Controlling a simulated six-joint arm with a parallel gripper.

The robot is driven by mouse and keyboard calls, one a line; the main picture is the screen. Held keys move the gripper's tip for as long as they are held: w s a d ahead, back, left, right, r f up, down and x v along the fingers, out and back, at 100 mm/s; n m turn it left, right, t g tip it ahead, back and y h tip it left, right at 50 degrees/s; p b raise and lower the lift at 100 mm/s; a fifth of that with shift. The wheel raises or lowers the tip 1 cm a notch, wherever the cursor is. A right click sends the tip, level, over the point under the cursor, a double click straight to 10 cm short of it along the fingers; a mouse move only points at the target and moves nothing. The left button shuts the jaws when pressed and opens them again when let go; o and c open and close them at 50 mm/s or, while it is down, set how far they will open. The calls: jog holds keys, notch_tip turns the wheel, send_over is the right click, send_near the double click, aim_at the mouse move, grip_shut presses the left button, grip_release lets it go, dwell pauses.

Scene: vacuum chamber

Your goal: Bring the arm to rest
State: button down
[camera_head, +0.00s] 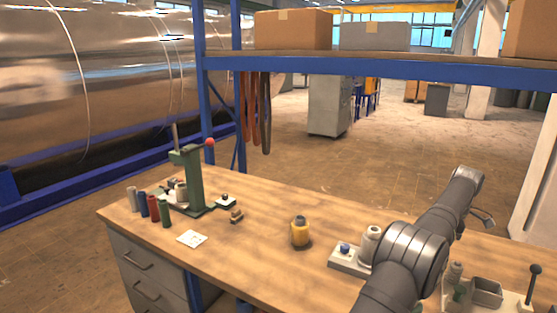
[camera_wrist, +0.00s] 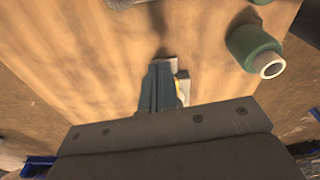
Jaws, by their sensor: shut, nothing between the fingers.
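My arm reaches from the bottom right of the head view up over the right part of the workbench (camera_head: 275,238). My gripper (camera_wrist: 168,68) shows in the wrist view with its fingers together and nothing held. It is over the wooden bench top (camera_wrist: 90,60), apart from the things there. In the head view my arm's links hide part of the bench, and the fingertips cannot be made out clearly.
A green cylinder with a pale ring (camera_wrist: 254,50) stands right of my gripper. A blue-framed shelf (camera_head: 400,69) spans behind.

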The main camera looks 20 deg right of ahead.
jog(key=shift+w+a+f, duration=0.2)
jog(key=shift+a+f, duration=0.05)
jog(key=shift+f, duration=0.45)
jog(key=shift+w+a+f, duration=0.2)
jog(key=shift+f, duration=0.45)
